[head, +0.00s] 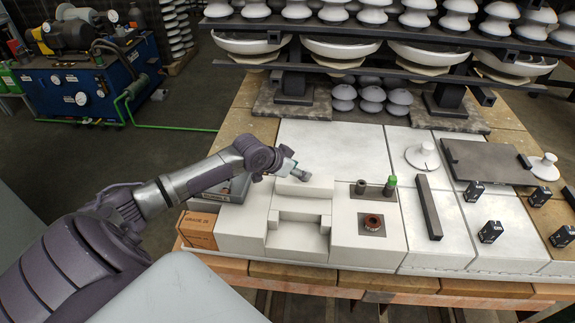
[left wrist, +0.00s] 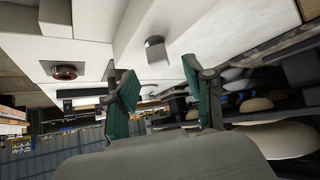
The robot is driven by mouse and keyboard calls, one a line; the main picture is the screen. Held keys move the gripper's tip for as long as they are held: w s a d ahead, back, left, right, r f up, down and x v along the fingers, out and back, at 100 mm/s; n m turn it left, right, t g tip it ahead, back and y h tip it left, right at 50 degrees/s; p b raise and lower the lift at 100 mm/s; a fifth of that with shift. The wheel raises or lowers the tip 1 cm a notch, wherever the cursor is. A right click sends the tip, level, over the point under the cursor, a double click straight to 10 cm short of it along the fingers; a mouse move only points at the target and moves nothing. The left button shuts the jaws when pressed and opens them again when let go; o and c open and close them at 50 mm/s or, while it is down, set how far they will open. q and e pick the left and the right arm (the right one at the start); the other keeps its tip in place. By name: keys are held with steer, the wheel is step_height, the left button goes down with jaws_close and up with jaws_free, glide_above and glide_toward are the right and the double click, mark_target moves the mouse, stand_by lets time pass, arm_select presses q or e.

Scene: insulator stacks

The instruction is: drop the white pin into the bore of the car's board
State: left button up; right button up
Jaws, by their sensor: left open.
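A white disc with an upright stub (head: 422,156) stands on the pale tabletop right of centre. A similar white piece (head: 544,166) stands at the far right. I cannot tell which is the white pin. A flat dark board (head: 487,162) lies between them; no bore is clear in it. A small dark plate near the middle carries a grey cylinder (head: 360,187) and a green-topped one (head: 390,184). A copper-coloured ring (head: 372,223) sits in front, also in the left wrist view (left wrist: 68,71). My left gripper (head: 299,174), above the white stepped block, is open and looks empty. Its teal fingers are apart in the left wrist view (left wrist: 157,88).
A white stepped block (head: 299,215) stands below my left gripper. A dark bar (head: 428,207) and several small black blocks (head: 491,231) lie to the right. Racks of insulators and bowls (head: 340,47) rise behind. Clear pale surface (head: 330,145) lies behind the plate.

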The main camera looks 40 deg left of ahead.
arm_select(q)
steer(key=v, duration=0.7)
steer(key=shift+s+r, duration=0.25)
steer(key=shift+r, duration=0.05)
